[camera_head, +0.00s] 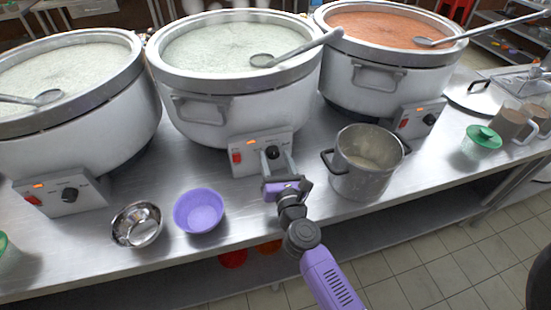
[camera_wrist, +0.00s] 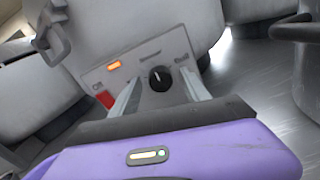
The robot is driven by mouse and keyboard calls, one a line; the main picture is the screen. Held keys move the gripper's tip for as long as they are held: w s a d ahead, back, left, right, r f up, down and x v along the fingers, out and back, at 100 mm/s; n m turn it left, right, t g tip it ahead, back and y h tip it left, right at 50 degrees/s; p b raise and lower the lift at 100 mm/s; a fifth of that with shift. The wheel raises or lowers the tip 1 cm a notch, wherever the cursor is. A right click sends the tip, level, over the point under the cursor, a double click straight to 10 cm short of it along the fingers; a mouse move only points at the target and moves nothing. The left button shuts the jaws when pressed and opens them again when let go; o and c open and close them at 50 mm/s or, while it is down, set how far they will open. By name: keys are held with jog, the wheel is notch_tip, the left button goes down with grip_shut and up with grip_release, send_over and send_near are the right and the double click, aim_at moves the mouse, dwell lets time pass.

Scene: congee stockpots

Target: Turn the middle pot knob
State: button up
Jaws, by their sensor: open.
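The middle pot (camera_head: 240,60) is a large white stockpot with pale congee and a ladle. Its control box (camera_head: 245,155) has a lit orange lamp, a red switch and a black knob (camera_head: 272,152). In the wrist view the knob (camera_wrist: 159,78) has a white mark pointing roughly up. My gripper (camera_head: 278,160) is open in front of the box. In the wrist view its two fingers (camera_wrist: 158,92) reach toward the panel, one on each side of the knob. I cannot tell whether either finger touches it.
A grey metal pot (camera_head: 362,180) stands close to the right of my gripper. A purple bowl (camera_head: 198,211) and a steel bowl (camera_head: 137,225) sit to the left on the metal counter (camera_head: 175,165). The left pot (camera_head: 70,110) and right pot (camera_head: 370,90) flank the middle one.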

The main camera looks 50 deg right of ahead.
grip_shut()
jog(key=shift+n, duration=0.4)
jog(key=n+p, duration=0.1)
jog(key=n, duration=0.5)
jog(key=shift+a, duration=0.1)
jog(key=n+p, duration=0.1)
jog(key=n, duration=0.3)
jog(key=shift+f+n+t+p, duration=0.1)
jog(key=shift+n+t+p, duration=0.3)
jog(key=shift+n, duration=1.3)
